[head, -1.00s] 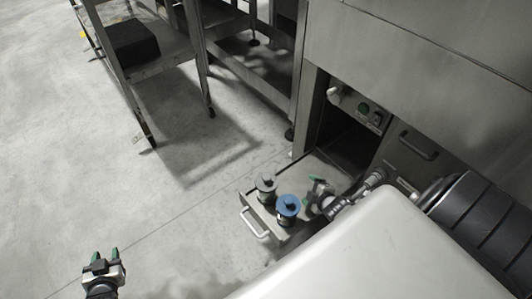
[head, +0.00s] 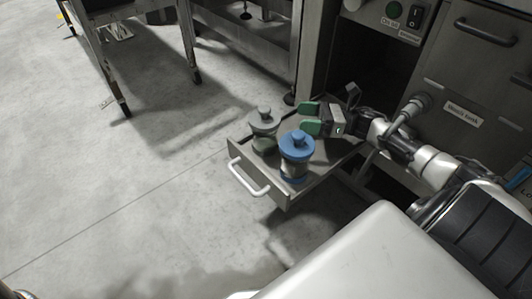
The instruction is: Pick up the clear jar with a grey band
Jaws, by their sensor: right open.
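A clear jar with a grey band and grey lid (head: 263,130) stands upright in an open drawer (head: 238,158), at its left side. A second jar with a blue lid and blue band (head: 296,156) stands beside it, nearer to me and to the right. My right gripper (head: 308,118) is over the drawer, to the right of the grey-banded jar and behind the blue one. Its green-tipped fingers are apart and empty, pointing left toward the grey-banded jar. My left gripper is not in view.
The drawer's handle (head: 250,180) faces the open floor at left. A control panel (head: 398,18) and a closed drawer with a handle (head: 486,32) are behind my right arm. A metal table (head: 125,14) stands at the back left.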

